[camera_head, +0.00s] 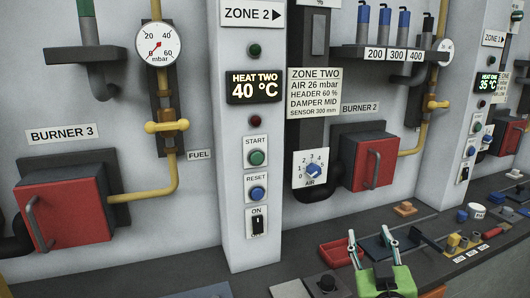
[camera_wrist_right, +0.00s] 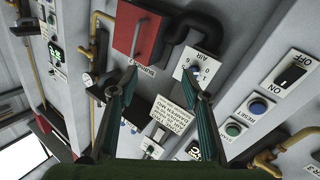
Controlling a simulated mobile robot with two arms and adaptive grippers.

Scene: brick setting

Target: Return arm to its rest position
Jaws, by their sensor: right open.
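My right gripper (camera_head: 371,238) shows at the bottom of the head view, green with two slim teal-grey fingers pointing up. In the right wrist view my right gripper (camera_wrist_right: 159,75) has its fingers apart, with nothing between the tips. It is in front of the panel, below the blue AIR dial (camera_head: 313,170) of zone two in the head view. The dial also shows in the right wrist view (camera_wrist_right: 195,72), past one fingertip. My left gripper is in neither view.
A dark counter runs along the wall, with a red tray (camera_head: 341,253) and several small parts. A pillar (camera_head: 236,208) carries START, RESET and ON controls. Red burner boxes stick out, one at left (camera_head: 63,207) and one beside the dial (camera_head: 370,162).

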